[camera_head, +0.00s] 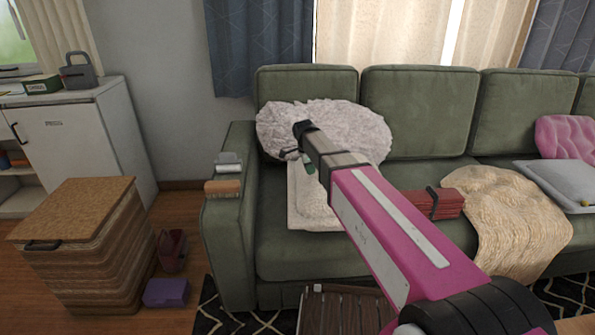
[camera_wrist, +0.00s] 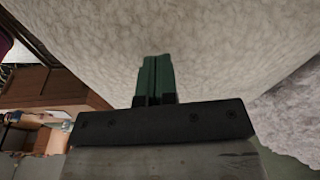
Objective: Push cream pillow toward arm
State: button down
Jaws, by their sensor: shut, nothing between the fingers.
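A flat, square cream pillow (camera_head: 312,212) lies on the sofa seat beside the left sofa arm (camera_head: 230,240); my arm hides part of it. A round, fluffy off-white pillow (camera_head: 350,125) leans on the backrest behind it. My gripper (camera_head: 309,168) points down at the square pillow's far part, its green fingers partly hidden. In the wrist view, the shut, empty green fingers (camera_wrist: 156,72) stand against a large cream textured surface (camera_wrist: 200,40), apparently the square pillow. Whether they touch it is unclear. Whitish fluff (camera_wrist: 295,115) shows at the right.
A grey-white item (camera_head: 229,161) and a brown brush-like item (camera_head: 222,187) rest on the sofa arm. A red block-like stack (camera_head: 437,203), a cream throw (camera_head: 515,215) and a grey cushion (camera_head: 560,183) lie to the right. A slatted wooden table (camera_head: 345,310) stands in front.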

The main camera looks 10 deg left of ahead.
aim_at(305, 179)
jog(key=w+d, duration=0.1)
jog(key=d, duration=0.3)
jog(key=w+d, duration=0.1)
jog(key=d, duration=0.2)
jog(key=w+d, duration=0.1)
jog(key=d, duration=0.3)
jog(key=shift+w+d, duration=0.1)
jog(key=shift+d, duration=0.2)
jog(key=shift+f, duration=0.85)
jog(key=s+a, duration=0.1)
jog(key=a, duration=0.3)
jog(key=s+a, duration=0.1)
jog(key=a, duration=0.4)
jog(key=s+a, duration=0.2)
jog(key=a, duration=0.3)
jog(key=shift+a+f, duration=0.1)
jog(key=shift+a+r, duration=0.15)
jog(key=shift+r, duration=0.5)
jog(key=shift+w+r, duration=0.1)
